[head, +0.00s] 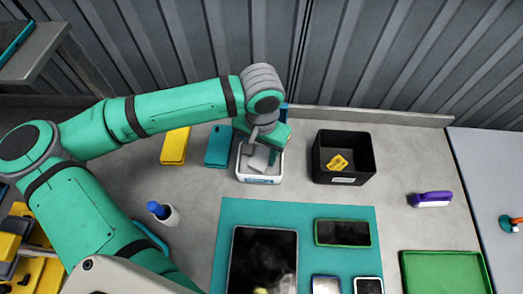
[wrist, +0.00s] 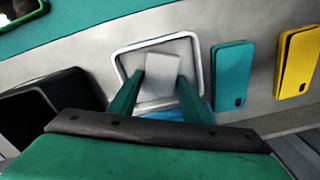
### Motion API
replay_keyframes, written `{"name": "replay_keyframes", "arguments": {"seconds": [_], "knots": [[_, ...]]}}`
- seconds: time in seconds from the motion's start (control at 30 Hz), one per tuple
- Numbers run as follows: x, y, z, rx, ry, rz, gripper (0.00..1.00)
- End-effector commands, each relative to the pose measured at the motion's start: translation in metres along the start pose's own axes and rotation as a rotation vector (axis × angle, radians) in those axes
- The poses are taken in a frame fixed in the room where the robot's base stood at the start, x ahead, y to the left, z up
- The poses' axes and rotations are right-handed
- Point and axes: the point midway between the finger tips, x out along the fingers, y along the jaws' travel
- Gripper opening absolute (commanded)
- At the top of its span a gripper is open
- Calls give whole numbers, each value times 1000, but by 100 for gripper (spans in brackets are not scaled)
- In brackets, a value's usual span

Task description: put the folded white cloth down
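The folded white cloth (head: 259,160) is a small pale block, tilted, inside or just above the white bin (head: 258,181). In the wrist view the cloth (wrist: 161,72) sits between my two fingertips, one against each side, so my gripper (wrist: 160,82) appears shut on it. The white bin's rim (wrist: 121,60) surrounds the cloth in that view. In the head view my gripper (head: 262,145) reaches down into the bin from its back side. Whether the cloth touches the bin floor cannot be told.
A black bin (head: 328,173) holding a yellow item (head: 338,163) stands close to the right. Teal (head: 218,146) and yellow (head: 175,146) flat cases lie to the left. A teal mat (head: 225,230) with several trays lies in front.

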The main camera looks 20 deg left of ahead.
Motion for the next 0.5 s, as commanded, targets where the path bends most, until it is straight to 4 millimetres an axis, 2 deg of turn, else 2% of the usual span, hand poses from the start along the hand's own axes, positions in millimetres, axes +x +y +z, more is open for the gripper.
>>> {"name": "replay_keyframes", "arguments": {"seconds": [0.37, 0.5], "knots": [[-2, 0, 0, 0, 1, 0, 57], [-13, 0, 0, 0, 1, -1, 57]]}}
